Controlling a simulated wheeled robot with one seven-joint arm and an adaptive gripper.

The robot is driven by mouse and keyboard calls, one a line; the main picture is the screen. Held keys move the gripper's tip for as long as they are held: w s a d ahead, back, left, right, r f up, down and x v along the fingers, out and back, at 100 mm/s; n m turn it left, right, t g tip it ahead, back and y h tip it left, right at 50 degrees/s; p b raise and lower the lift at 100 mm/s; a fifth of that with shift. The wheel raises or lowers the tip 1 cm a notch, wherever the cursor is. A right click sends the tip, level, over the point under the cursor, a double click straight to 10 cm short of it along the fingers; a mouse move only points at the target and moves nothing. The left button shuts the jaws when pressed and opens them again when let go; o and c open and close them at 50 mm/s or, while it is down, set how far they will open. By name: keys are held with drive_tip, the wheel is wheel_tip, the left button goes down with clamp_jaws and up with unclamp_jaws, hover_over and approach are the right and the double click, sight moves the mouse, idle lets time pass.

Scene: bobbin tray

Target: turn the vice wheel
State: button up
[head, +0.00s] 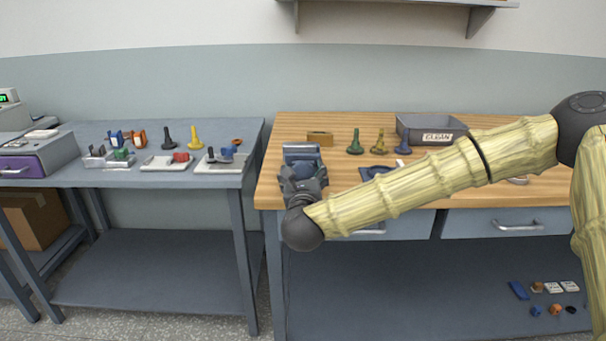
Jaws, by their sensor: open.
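A blue-grey vice (301,152) stands at the left front of the wooden workbench (330,118). I cannot make out its wheel, which may be hidden behind my arm's end. My gripper (301,181) is right in front of the vice in the picture, at the bench's front edge. The gripper is open, but its fingers are small and dark, and I cannot tell whether they touch the vice or surround any part of it.
Green, olive and blue bobbin-like pieces (355,142) stand behind, near a grey bin marked CLEAN (418,127). A wooden block (320,138) lies behind the vice. A grey table (240,133) with trays stands left, across a narrow gap. Drawers (492,222) are under the bench.

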drive_tip(key=shift+w, duration=0.15)
drive_tip(key=c, duration=1)
drive_tip(key=shift+c, duration=0.2)
